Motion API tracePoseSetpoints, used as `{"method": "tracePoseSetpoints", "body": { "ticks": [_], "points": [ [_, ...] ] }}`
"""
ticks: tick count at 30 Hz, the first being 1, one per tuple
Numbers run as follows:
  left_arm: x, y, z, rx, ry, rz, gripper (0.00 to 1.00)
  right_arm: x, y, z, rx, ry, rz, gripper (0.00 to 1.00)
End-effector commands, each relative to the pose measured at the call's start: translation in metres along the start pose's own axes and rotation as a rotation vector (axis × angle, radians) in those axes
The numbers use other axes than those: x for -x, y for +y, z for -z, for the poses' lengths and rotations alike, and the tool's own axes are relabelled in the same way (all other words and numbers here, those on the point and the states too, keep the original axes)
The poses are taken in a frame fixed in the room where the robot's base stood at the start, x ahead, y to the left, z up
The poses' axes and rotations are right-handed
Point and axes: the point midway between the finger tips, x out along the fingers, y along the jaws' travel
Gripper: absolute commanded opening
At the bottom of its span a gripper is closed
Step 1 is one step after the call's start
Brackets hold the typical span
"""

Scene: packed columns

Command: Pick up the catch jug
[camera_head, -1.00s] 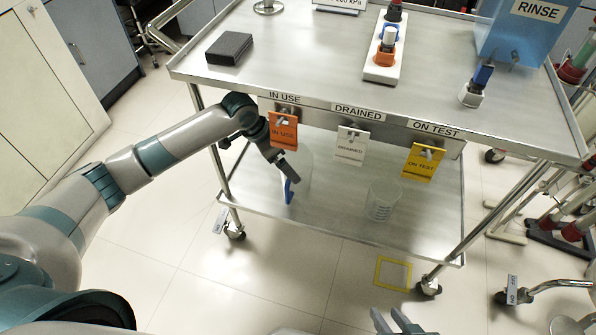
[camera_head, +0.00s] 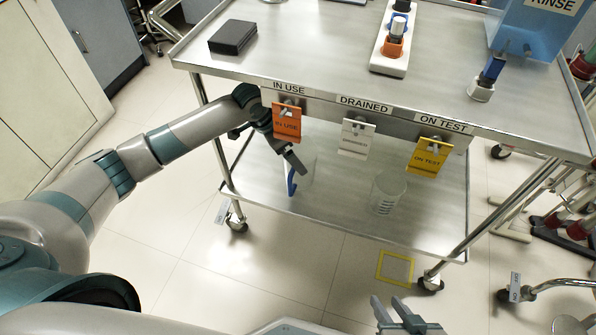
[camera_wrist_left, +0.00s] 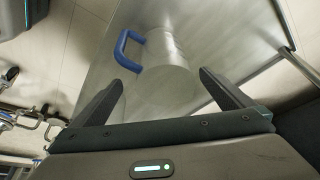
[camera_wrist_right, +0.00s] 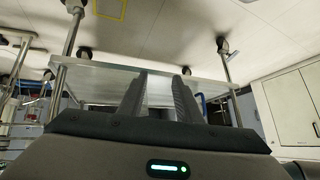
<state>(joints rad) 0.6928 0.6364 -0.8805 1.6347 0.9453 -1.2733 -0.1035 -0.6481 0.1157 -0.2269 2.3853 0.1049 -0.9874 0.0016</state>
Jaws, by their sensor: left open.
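The catch jug (camera_head: 305,166) is a clear vessel with a blue handle, standing on the cart's lower shelf near its left end. It also shows in the left wrist view (camera_wrist_left: 170,62), with the blue handle on its left. My left gripper (camera_head: 297,165) is at the jug, partly hiding it in the head view. In the left wrist view the fingers (camera_wrist_left: 162,85) are wide apart, with the jug ahead between them and nothing gripped. My right gripper (camera_head: 391,305) is low at the front, away from the cart; its fingers (camera_wrist_right: 160,78) stand apart and empty.
A clear beaker (camera_head: 387,193) stands to the right on the lower shelf (camera_head: 345,213). Orange (camera_head: 287,124), white (camera_head: 356,140) and yellow (camera_head: 427,160) tags hang above from the upper shelf's edge. A yellow square (camera_head: 395,267) marks the floor.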

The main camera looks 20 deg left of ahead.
Motion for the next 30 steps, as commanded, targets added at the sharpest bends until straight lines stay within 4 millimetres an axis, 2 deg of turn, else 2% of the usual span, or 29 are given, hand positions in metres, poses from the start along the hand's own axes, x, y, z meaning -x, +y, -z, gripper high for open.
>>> {"method": "tracePoseSetpoints", "body": {
  "ticks": [6,11,21,30],
  "points": [
    [-0.002,0.000,0.000,0.000,0.000,0.000,1.00,0.000,0.000,0.000,0.000,0.001,0.000,0.31],
    [-0.015,-0.002,0.002,0.001,-0.001,-0.001,1.00,-0.003,-0.001,0.003,0.000,0.027,0.004,0.31],
    [-0.049,-0.006,0.005,0.002,0.000,-0.001,1.00,-0.004,-0.013,0.036,0.024,0.202,0.023,0.31],
    [-0.052,-0.007,0.005,0.000,0.000,0.000,1.00,-0.004,-0.014,0.041,0.026,0.221,0.024,0.31]
  ]
}}
